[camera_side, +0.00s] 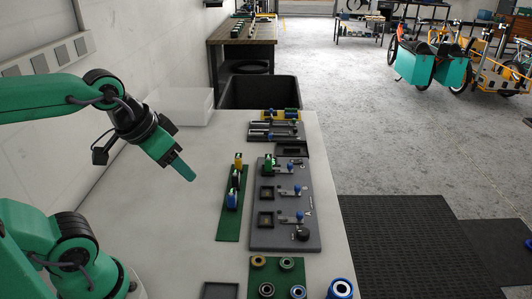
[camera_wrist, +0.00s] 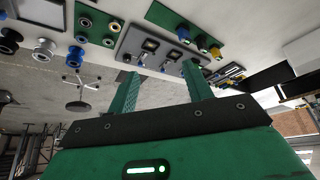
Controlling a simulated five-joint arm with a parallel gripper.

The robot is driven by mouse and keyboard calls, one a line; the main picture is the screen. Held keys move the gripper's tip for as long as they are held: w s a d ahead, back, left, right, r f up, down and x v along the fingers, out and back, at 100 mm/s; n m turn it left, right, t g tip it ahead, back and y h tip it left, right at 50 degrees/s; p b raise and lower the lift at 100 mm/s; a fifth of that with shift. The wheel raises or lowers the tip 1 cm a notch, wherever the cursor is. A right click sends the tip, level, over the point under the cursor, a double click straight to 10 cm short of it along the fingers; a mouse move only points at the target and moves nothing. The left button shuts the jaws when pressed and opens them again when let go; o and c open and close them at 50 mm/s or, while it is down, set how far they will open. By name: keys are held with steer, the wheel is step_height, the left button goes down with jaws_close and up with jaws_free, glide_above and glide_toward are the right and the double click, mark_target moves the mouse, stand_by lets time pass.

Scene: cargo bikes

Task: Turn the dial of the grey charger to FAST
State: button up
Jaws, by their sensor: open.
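A grey panel (camera_side: 283,236), which looks like the charger, lies on the pale table. It carries square dark sockets, small blue-tipped levers and a round black knob (camera_side: 303,233) near its front right corner. The knob looks like the dial; its setting and any FAST mark are too small to read.
A green board (camera_side: 272,272) with several rings lies in front. Tools lie behind, near a black bin (camera_side: 262,90) and clear tray (camera_side: 183,106). The table's left part is bare.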

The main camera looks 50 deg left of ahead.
steer(key=w+d+g, duration=0.2)
steer(key=w+d, duration=0.1)
steer(key=w, duration=0.4)
steer(key=m+g, duration=0.2)
steer(key=g, duration=0.2)
glide_above(304, 231)
step_height(304, 231, down, 15)
steer(key=shift+s+a+r, duration=0.1)
steer(key=shift+r, duration=0.1)
steer(key=shift+f, duration=0.15)
steer(key=shift+f, duration=0.1)
steer(key=shift+f, duration=3.8)
steer(key=shift+c, duration=0.2)
steer(key=c, duration=0.9)
